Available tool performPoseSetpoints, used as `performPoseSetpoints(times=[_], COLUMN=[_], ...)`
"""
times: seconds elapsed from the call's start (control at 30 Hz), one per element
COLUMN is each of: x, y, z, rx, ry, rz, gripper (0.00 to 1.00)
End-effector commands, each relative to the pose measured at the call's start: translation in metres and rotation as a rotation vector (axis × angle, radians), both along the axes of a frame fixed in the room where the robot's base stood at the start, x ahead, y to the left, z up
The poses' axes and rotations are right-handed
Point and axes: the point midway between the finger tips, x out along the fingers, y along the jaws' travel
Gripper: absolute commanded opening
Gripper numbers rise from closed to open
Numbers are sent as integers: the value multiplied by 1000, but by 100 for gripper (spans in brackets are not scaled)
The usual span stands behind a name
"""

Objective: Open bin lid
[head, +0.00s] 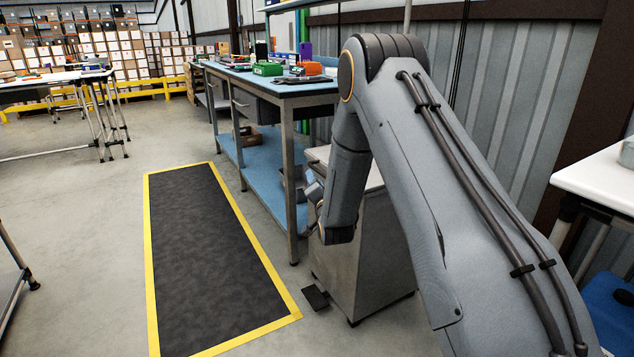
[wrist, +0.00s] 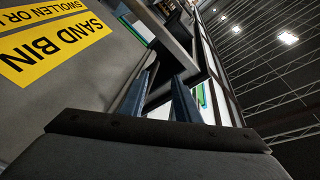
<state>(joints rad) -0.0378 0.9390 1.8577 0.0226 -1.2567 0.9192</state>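The grey metal bin (head: 372,265) stands on the floor at the right end of the workbench. A strip of its pale top (head: 318,154) shows behind my arm; the rest of the top is hidden, and the lid looks down. In the wrist view its grey front (wrist: 60,105) fills the left, with a yellow "SAND BIN" label (wrist: 50,45). My gripper (wrist: 159,98) has its two bluish fingers apart with nothing seen between them. It is close to the bin's front, pointing toward its upper edge; contact cannot be told. In the head view my forearm mostly hides the gripper.
A black foot pedal (head: 316,298) sits at the bin's base. The blue-topped workbench (head: 300,90) with several items stands left of the bin. A dark floor mat (head: 215,265) with yellow borders lies clear in front. A white table (head: 595,178) stands at the right.

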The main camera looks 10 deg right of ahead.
Motion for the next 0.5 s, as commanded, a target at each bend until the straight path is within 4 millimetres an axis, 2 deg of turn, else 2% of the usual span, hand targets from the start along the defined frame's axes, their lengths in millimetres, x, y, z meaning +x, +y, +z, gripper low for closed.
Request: performPoseSetpoints(times=[0.03,0.07,0.2,0.33,0.5], x=[5,6,4,4,20], y=[-2,-3,-17,-22,-23], z=[-13,-15,-15,-15,-12], rx=[26,41,81,98,101], ry=[-44,-70,-145,-177,-185], rz=[-2,-2,-13,-15,-14], gripper=[29,29,29,29,29])
